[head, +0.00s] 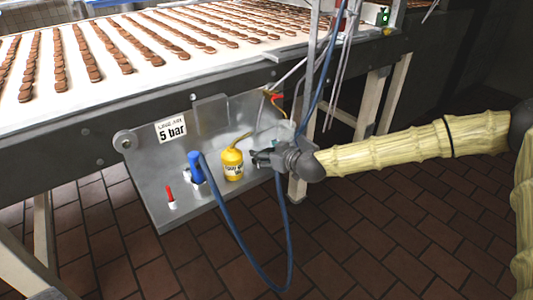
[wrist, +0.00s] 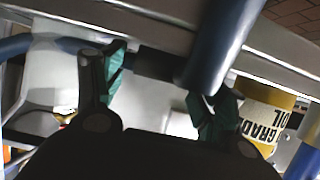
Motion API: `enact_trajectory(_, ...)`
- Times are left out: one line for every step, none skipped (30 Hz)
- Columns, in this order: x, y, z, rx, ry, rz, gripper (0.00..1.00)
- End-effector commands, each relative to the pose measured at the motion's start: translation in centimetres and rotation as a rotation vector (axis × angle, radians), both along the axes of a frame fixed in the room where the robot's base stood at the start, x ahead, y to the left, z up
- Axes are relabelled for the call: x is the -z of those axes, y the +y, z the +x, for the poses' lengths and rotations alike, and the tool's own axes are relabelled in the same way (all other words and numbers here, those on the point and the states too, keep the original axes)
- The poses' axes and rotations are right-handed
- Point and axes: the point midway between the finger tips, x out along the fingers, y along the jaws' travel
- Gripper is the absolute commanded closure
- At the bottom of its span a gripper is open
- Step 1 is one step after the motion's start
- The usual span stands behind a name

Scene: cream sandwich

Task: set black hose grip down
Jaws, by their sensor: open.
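The black hose grip (wrist: 158,64) shows in the wrist view as a short dark cylinder between my two fingers, partly hidden by a thick blue tube (wrist: 226,45). My gripper (wrist: 158,85) has its teal-padded fingers apart, one on each side of the grip. I cannot tell whether either pad touches it. In the head view my gripper (head: 258,157) is low over the grey metal shelf (head: 150,178), just right of the yellow oil bottle. The grip is hard to make out there. A blue hose (head: 240,262) loops below the shelf and rises to beside my gripper.
The yellow oil bottle (head: 232,165) stands close to my fingers and also shows in the wrist view (wrist: 268,110). A blue handle (head: 195,166) and a red-topped tool (head: 170,196) stand on the shelf. The conveyor (head: 130,85) with rows of biscuits runs behind.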

Motion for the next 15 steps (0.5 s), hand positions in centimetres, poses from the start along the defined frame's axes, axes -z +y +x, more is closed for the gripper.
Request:
enact_trajectory(-0.1,0.0,0.0,0.000,0.000,0.000,0.29)
enact_trajectory(-0.2,0.0,0.0,0.000,0.000,0.000,0.29)
enact_trajectory(-0.4,0.0,0.0,0.000,0.000,0.000,0.29)
enact_trajectory(-0.4,-0.2,-0.2,0.000,-0.001,-0.001,0.29)
enact_trajectory(-0.6,-0.3,-0.4,0.000,-0.001,-0.001,0.29)
enact_trajectory(-0.8,-0.6,-0.7,0.001,-0.002,0.000,0.29)
enact_trajectory(-1.0,-0.8,-0.9,0.001,-0.002,0.000,0.29)
enact_trajectory(-1.2,-1.0,-1.3,0.000,-0.001,0.000,0.29)
enact_trajectory(-1.4,-1.4,-1.8,0.000,-0.001,-0.001,0.29)
enact_trajectory(-1.6,-1.7,-2.2,0.000,-0.001,-0.001,0.29)
enact_trajectory(-1.9,-2.0,-2.6,0.000,-0.001,0.000,0.29)
enact_trajectory(-2.2,-2.4,-3.2,0.000,-0.001,0.000,0.29)
enact_trajectory(-2.3,-2.7,-3.6,0.000,-0.001,0.000,0.29)
enact_trajectory(-2.6,-3.0,-4.0,0.000,-0.001,0.000,0.29)
enact_trajectory(-2.9,-3.4,-4.6,0.001,-0.002,0.001,0.29)
